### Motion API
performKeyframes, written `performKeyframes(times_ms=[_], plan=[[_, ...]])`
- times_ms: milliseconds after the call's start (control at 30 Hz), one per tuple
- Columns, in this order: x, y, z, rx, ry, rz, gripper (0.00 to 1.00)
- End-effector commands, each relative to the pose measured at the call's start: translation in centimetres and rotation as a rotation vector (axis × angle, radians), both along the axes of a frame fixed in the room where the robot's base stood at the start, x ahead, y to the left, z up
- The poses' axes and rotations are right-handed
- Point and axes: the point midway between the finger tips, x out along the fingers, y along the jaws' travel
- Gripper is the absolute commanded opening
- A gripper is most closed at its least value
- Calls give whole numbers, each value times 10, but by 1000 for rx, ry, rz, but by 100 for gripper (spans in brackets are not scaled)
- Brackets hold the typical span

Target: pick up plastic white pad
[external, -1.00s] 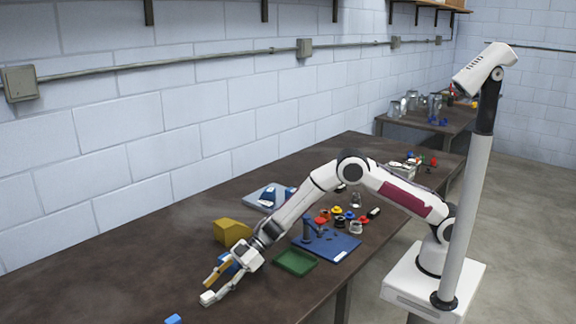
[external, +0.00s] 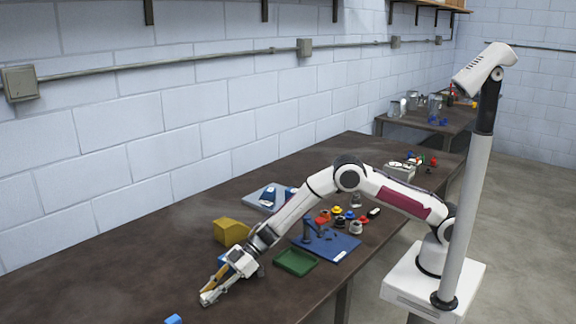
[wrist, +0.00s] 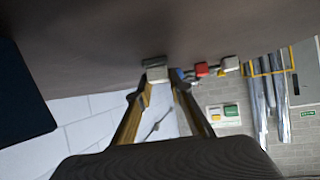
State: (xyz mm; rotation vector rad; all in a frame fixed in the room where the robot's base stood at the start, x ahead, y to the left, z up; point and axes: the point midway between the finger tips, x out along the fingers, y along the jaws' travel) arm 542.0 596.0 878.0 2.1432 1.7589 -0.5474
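The small white pad (wrist: 157,75) shows between the tips of my gripper (wrist: 160,86) in the wrist view, with a darker grey edge on its far side. The two fingers converge from a wide base and their tips flank the pad closely, appearing shut on it. In the external view my gripper (external: 212,289) points down at the near left part of the table, its fingers close together. A small white shape (external: 207,298) shows at the fingertips there, and I cannot tell it from the finger itself. Whether the pad is off the table cannot be seen.
A yellow block (external: 231,232) stands behind my gripper. A green tray (external: 295,262) and a blue board (external: 328,243) lie to the right, with several small coloured parts beyond. A small blue block (external: 173,319) lies at the front. The table's left part is mostly clear.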

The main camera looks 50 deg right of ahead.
Motion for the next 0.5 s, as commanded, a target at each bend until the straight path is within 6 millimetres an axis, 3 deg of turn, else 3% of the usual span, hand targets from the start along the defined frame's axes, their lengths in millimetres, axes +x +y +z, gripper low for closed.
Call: performKeyframes(times_ms=[500], plan=[[0,0,5,1,-1,0,2]])
